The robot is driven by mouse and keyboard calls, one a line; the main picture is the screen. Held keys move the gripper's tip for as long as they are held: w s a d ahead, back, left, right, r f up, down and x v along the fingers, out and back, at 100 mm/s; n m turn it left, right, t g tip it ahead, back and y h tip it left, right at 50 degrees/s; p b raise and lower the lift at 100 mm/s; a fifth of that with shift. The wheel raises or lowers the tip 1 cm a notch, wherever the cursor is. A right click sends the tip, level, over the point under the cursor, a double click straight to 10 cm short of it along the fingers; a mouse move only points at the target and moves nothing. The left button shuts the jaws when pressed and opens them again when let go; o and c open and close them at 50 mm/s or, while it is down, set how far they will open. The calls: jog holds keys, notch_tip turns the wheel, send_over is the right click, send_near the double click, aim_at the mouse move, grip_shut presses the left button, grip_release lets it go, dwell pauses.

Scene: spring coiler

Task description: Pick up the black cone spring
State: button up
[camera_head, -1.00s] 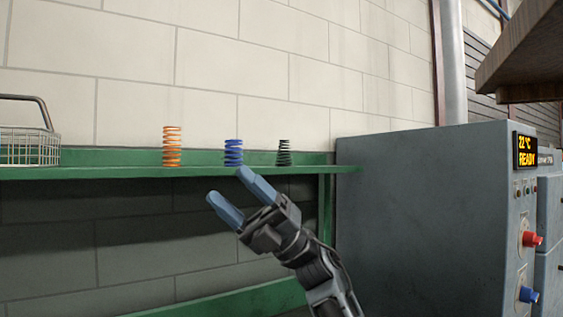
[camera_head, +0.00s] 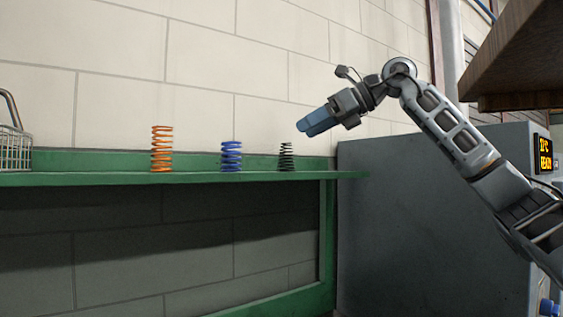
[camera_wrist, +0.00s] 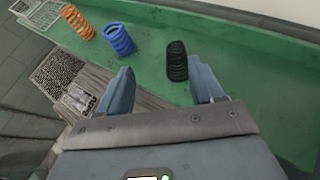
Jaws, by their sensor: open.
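The black cone spring (camera_head: 286,157) stands upright on the green shelf (camera_head: 200,179), at the right end of a row of springs. It also shows in the wrist view (camera_wrist: 177,61), between my fingertips in the picture but nearer the right finger and beyond the tips. My gripper (camera_head: 303,127) is open and empty, above and a little right of the spring in the head view. Its two blue fingers show apart in the wrist view (camera_wrist: 160,80). No contact with the spring is visible.
A blue spring (camera_head: 231,156) and an orange spring (camera_head: 161,148) stand to the left on the shelf. A wire basket (camera_head: 14,148) is at the far left. A grey machine (camera_head: 430,220) is right of the shelf, and a brown overhang (camera_head: 520,60) is at upper right.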

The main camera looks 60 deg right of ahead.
aim_at(286, 157)
jog(key=shift+h, duration=0.5)
jog(key=x, duration=0.2)
jog(key=d+p+x, duration=0.1)
jog(key=x, duration=0.4)
jog(key=shift+d+f, duration=0.2)
jog(key=shift+d, duration=0.15)
jog(key=shift+s, duration=0.1)
jog(key=c, duration=1.1)
jog(key=shift+r, duration=0.1)
jog(key=shift+c, duration=0.2)
